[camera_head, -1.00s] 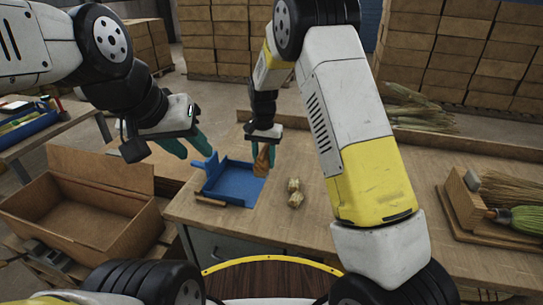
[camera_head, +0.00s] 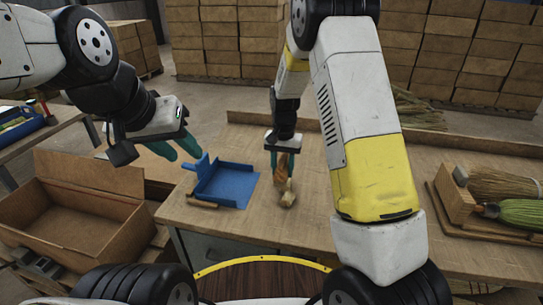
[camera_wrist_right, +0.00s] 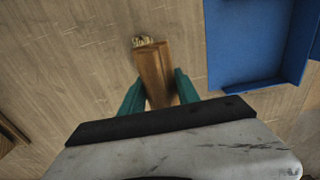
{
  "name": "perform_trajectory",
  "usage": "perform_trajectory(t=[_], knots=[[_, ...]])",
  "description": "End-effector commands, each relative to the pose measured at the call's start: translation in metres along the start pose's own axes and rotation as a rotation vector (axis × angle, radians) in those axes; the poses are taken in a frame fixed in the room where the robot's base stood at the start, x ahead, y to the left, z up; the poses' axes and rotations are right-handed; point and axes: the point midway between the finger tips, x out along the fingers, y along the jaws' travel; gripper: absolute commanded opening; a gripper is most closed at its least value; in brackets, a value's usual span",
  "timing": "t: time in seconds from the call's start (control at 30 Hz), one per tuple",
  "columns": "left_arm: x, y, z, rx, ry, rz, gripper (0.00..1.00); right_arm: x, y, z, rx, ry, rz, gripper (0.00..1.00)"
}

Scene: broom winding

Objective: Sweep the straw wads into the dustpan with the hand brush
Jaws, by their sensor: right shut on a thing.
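The blue dustpan (camera_head: 232,187) lies on the workbench and also shows in the right wrist view (camera_wrist_right: 245,45). My right gripper (camera_head: 281,152) is shut on the wooden hand brush (camera_head: 281,166), right of the dustpan and apart from it. In the right wrist view the brush (camera_wrist_right: 153,72) sits between the teal fingers. A straw wad (camera_head: 288,199) lies at the brush's near end; a wad (camera_wrist_right: 142,41) peeks past the brush in the wrist view. Other wads may be hidden by the brush. My left gripper (camera_head: 182,152) is open beside the dustpan's raised handle (camera_head: 202,163).
A thin tan piece (camera_head: 202,203) lies at the dustpan's near left side. An open box (camera_head: 75,210) stands left of the workbench. A wooden holder with brooms (camera_head: 505,205) is at the right. The bench (camera_head: 330,245) is clear in front of the wads.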

Motion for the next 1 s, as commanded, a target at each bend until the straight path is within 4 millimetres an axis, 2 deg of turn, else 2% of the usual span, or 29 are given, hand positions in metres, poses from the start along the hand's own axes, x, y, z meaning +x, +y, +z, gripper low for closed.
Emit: perform_trajectory(t=[0.9, 1.0], knots=[[0.0, 0.0, 0.0, 0.0, 0.0, 0.0, 0.36, 0.019, 0.091, 0.0, 0.002, 0.001, -0.001, 0.02], [0.0, 0.0, 0.0, 0.0, 0.0, 0.0, 0.36, 0.028, 0.092, 0.0, -0.001, -0.001, 0.0, 0.02]])
